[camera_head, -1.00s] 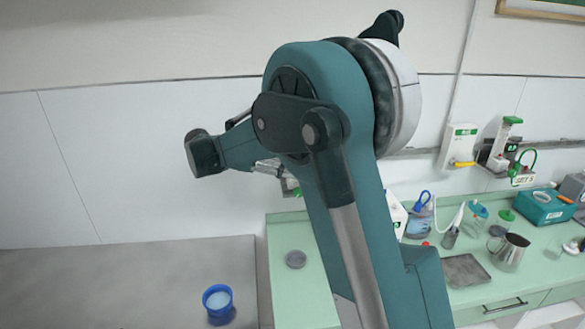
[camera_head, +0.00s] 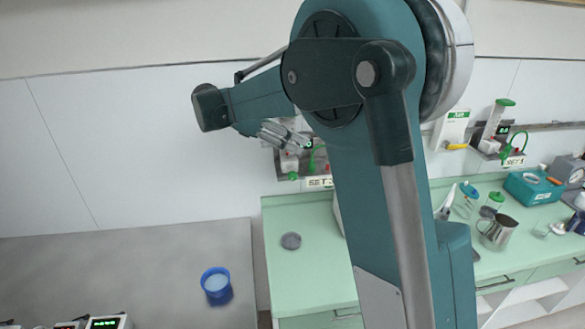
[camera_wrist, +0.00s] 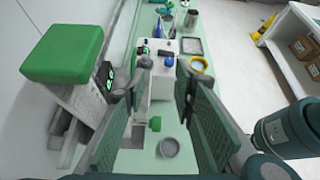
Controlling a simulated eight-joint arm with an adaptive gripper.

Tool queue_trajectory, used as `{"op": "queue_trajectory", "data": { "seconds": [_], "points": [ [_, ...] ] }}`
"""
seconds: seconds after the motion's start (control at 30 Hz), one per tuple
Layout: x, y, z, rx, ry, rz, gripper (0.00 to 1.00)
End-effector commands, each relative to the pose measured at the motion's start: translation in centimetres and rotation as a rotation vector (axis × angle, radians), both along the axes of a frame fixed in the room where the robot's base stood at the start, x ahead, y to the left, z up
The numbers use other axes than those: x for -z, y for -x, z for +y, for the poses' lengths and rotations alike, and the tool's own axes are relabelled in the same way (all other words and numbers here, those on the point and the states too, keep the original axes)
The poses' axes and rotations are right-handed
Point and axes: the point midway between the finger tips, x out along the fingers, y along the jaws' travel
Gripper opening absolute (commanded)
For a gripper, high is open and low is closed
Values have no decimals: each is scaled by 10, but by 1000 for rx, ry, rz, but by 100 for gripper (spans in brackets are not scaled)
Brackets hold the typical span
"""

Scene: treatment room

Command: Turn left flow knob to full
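The left flow unit is on the wall, partly hidden behind my gripper (camera_head: 288,136) in the head view. Its small green display (camera_head: 309,145), a green part (camera_head: 293,176) and a SET label (camera_head: 320,183) show there. In the wrist view, a flow unit with a large green cap (camera_wrist: 66,50) and a lit display (camera_wrist: 106,79) stands close beside my left finger. My gripper (camera_wrist: 164,68) is open, with nothing between the fingertips.
A second flow unit (camera_head: 497,120) with a green cap is on the wall at the right. The green counter (camera_head: 292,270) below holds a round grey lid (camera_head: 291,241), a jug (camera_head: 498,232) and a teal box (camera_head: 534,188). A blue cup (camera_head: 216,285) stands on the grey table.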

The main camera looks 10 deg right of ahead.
Motion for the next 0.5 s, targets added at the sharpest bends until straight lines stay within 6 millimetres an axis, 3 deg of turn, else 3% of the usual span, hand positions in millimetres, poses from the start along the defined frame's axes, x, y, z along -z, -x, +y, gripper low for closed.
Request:
{"op": "queue_trajectory", "data": {
  "seconds": [0.2,0.5],
  "points": [
    [8,1,-19,1,-213,36,27],
    [16,5,-21,8,-529,43,27]
  ]
}}
